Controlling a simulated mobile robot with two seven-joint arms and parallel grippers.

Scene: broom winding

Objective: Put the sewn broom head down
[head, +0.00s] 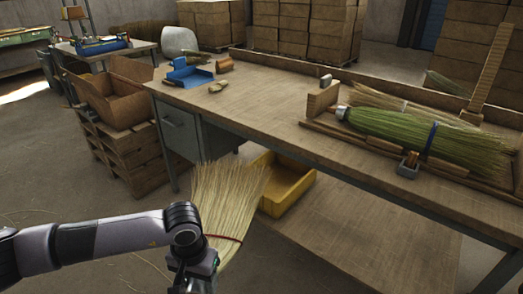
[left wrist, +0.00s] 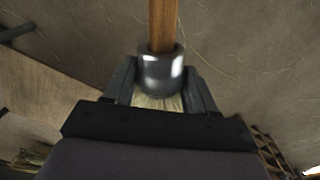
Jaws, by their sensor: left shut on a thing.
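A pale straw broom head (head: 222,195) with a red band of stitching hangs in the air in front of the workbench, bristles pointing up in the head view. My left gripper (head: 203,268) is at its lower end. In the left wrist view the fingers of my left gripper (left wrist: 160,85) are shut on the broom's grey metal collar (left wrist: 161,70). A wooden handle (left wrist: 163,22) runs out of the collar, and some straw shows between the fingers. My right gripper is in neither view.
The wooden workbench (head: 265,98) has clear room at its middle. A green broom (head: 420,135) with a blue band lies in a wooden rack at right. A blue dustpan (head: 188,76) is at the far left end. A cardboard box (head: 125,98) stands on pallets (head: 130,155); a yellow bin (head: 288,185) sits below the bench.

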